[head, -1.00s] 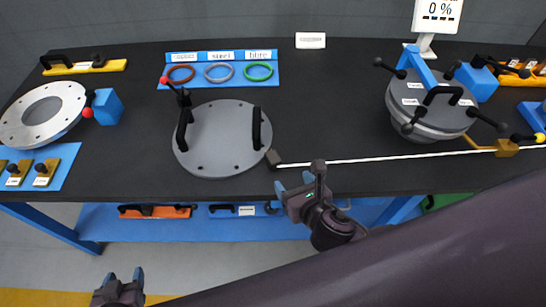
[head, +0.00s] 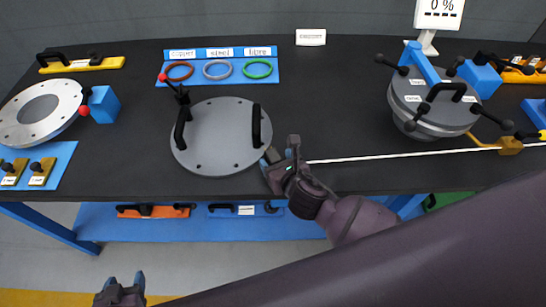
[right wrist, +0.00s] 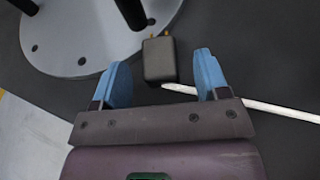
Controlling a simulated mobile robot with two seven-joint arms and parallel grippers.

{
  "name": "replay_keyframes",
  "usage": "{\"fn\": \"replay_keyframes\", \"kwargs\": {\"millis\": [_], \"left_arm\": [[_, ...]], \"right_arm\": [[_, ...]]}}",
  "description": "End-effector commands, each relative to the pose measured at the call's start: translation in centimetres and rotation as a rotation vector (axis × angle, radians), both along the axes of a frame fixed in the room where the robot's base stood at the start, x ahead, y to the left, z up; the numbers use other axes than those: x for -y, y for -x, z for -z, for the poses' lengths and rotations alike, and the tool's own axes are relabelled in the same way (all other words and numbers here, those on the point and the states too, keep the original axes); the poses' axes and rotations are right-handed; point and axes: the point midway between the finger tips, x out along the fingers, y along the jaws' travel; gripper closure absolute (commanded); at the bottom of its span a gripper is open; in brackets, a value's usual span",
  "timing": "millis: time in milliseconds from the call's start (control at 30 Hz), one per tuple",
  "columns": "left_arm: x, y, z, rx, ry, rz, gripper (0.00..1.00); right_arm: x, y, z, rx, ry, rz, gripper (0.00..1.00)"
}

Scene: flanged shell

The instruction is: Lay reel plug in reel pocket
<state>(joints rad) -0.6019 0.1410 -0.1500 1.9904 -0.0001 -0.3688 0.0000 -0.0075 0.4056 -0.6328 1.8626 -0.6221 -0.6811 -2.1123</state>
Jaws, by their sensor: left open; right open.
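The plug (right wrist: 159,60), a dark block with small brass prongs, lies on the black table beside the grey round lid's near right edge. A white cable (head: 400,156) runs from it to the right. In the head view my right gripper hides the plug. My right gripper (head: 277,159) is open just over it; in the right wrist view (right wrist: 162,72) the plug sits between and slightly beyond the fingertips, not gripped. My left gripper (head: 121,285) is open and empty, low at the lower left, off the table. I cannot tell which part is the reel pocket.
The grey lid (head: 220,137) with two black handles lies close left of my right gripper. A flanged vessel (head: 430,105) with knobbed clamps stands to the right, near a brass block (head: 509,146) at the cable's far end. Three coloured rings lie on a blue tray (head: 222,55) behind.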

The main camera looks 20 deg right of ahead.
Motion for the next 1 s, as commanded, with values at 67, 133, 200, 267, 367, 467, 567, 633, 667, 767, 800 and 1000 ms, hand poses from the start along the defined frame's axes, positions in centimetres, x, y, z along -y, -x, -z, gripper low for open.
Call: {"fn": "replay_keyframes", "kwargs": {"millis": [67, 133, 200, 267, 367, 467, 567, 633, 667, 767, 800, 1000], "left_arm": [[0.01, 0.06, 0.25, -0.003, 0.000, 0.000, 0.44], [0.00, 0.06, 0.29, -0.003, 0.000, 0.000, 0.44], [0.01, 0.06, 0.27, -0.003, 0.000, 0.000, 0.44], [0.01, 0.05, 0.26, -0.003, 0.000, 0.000, 0.44], [0.01, 0.05, 0.24, -0.003, 0.000, 0.001, 0.44], [0.01, 0.05, 0.25, -0.002, 0.000, 0.000, 0.44], [0.01, 0.05, 0.25, -0.002, 0.000, 0.001, 0.44], [0.01, 0.05, 0.25, -0.002, 0.000, 0.001, 0.44], [0.01, 0.04, 0.24, -0.002, 0.000, 0.001, 0.44], [0.00, 0.04, 0.24, -0.002, 0.000, 0.001, 0.44], [-0.01, 0.04, 0.24, -0.002, 0.000, 0.001, 0.44], [-0.03, 0.00, 0.07, -0.001, -0.002, 0.001, 0.44]], "right_arm": [[-0.12, -0.63, 0.36, -0.001, -0.001, -0.001, 0.32], [-0.17, -0.88, 0.43, -0.002, -0.002, 0.000, 0.32], [-0.16, -0.95, 0.45, -0.002, -0.001, -0.001, 0.32], [-0.16, -0.95, 0.43, -0.002, -0.001, -0.001, 0.32], [-0.15, -0.93, 0.41, -0.001, -0.001, -0.001, 0.32], [-0.14, -0.92, 0.42, -0.001, -0.001, -0.001, 0.47], [-0.13, -0.91, 0.41, -0.001, -0.001, -0.001, 0.63], [-0.13, -0.91, 0.41, -0.001, -0.001, -0.001, 0.73], [-0.13, -0.91, 0.41, -0.001, -0.001, -0.001, 0.78], [-0.14, -0.92, 0.41, -0.001, -0.001, -0.001, 0.89], [-0.14, -0.92, 0.41, -0.001, -0.001, -0.001, 0.89], [-0.13, -0.95, 0.05, 0.001, -0.001, -0.001, 0.89]]}}
